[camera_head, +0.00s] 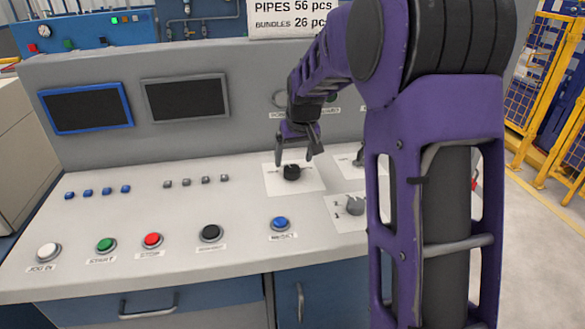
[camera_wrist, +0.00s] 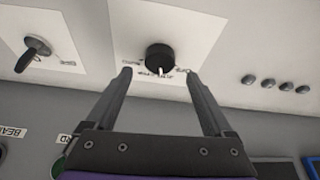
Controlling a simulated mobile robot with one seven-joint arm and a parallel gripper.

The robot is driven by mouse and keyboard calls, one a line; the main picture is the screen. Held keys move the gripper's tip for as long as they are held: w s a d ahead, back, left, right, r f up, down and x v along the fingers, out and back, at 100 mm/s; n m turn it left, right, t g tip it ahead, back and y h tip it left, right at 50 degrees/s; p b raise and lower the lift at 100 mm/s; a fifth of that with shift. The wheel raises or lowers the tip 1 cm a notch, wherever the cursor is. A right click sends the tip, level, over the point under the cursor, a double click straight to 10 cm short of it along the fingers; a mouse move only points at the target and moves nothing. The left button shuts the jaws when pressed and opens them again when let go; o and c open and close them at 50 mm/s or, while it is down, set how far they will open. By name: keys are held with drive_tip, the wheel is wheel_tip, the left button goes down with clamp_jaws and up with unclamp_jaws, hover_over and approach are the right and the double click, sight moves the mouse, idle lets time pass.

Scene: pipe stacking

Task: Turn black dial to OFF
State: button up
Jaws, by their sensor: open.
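The black dial (camera_head: 291,172) sits on a white label plate (camera_head: 312,187) on the sloped console. In the wrist view the round black dial (camera_wrist: 160,57) shows a white pointer mark at its lower edge, towards my gripper, with small lettering around it that is too blurred to read fully. My gripper (camera_head: 296,158) is open just above and around the dial in the head view. In the wrist view its two fingers (camera_wrist: 157,72) point towards the dial, one on each side, with clear gaps and nothing between them but the dial ahead.
A grey lever switch (camera_wrist: 37,49) and a grey dial (camera_head: 355,205) sit close to the black dial. Several buttons, including a blue one (camera_head: 281,223) and a red one (camera_head: 152,240), line the front. Two screens (camera_head: 186,97) stand behind. My arm hides the console's right part.

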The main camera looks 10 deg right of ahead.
sight(292, 168)
drive_tip(key=shift+x, duration=2.15)
drive_tip(key=shift+c, duration=0.4)
drive_tip(key=c, duration=1.3)
drive_tip(key=n, duration=0.2)
drive_tip(key=n+y, duration=0.1)
drive_tip(key=n, duration=0.1)
drive_tip(key=shift+d+g+y, duration=0.2)
drive_tip(key=shift+g+y, duration=0.1)
drive_tip(key=shift+w+n+g+y+p, duration=0.1)
drive_tip(key=shift+n+g+y+p, duration=0.4)
drive_tip(key=shift+n, duration=1.5)
